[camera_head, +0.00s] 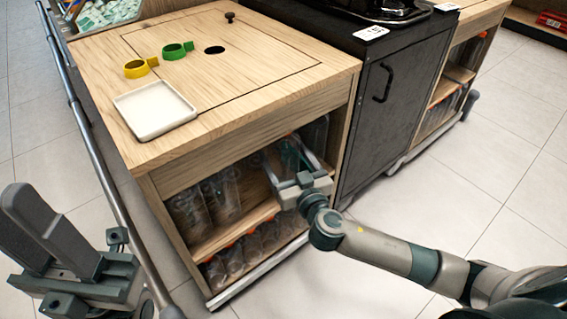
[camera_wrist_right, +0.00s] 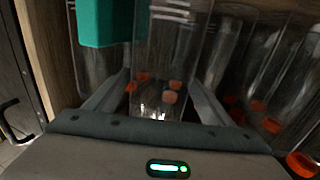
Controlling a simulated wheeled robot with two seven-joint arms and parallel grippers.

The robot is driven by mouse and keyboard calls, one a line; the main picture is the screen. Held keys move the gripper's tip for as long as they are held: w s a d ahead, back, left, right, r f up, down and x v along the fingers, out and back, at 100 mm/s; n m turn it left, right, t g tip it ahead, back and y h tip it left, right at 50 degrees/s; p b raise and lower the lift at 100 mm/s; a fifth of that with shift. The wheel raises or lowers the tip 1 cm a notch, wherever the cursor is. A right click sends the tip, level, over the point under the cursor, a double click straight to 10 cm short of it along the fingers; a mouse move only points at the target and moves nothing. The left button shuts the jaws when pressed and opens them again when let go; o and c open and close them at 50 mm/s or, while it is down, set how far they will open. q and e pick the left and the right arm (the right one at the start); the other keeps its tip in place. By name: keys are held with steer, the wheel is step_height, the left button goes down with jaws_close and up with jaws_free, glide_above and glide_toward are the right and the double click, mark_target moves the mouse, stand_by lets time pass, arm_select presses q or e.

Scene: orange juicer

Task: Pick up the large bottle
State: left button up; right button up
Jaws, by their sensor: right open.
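Several large clear bottles (camera_head: 222,192) stand on the upper shelf of the wooden cabinet. My right gripper (camera_head: 288,155) reaches into the right part of that shelf. In the right wrist view its fingers (camera_wrist_right: 155,95) are spread, with a clear large bottle (camera_wrist_right: 172,45) between or just beyond them; contact cannot be told. A teal block (camera_wrist_right: 108,20) hides part of the bottles there. My left gripper (camera_head: 48,230) is at the lower left, away from the cabinet, and its opening is unclear.
Smaller bottles with orange caps (camera_head: 236,258) fill the lower shelf (camera_head: 262,262). A black cabinet (camera_head: 378,115) stands to the right. The floor in front is clear.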

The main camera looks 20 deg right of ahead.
steer(key=shift+w+a+b, duration=0.1)
steer(key=shift+w+b, duration=0.45)
steer(key=shift+w, duration=1.55)
steer(key=c, duration=0.8)
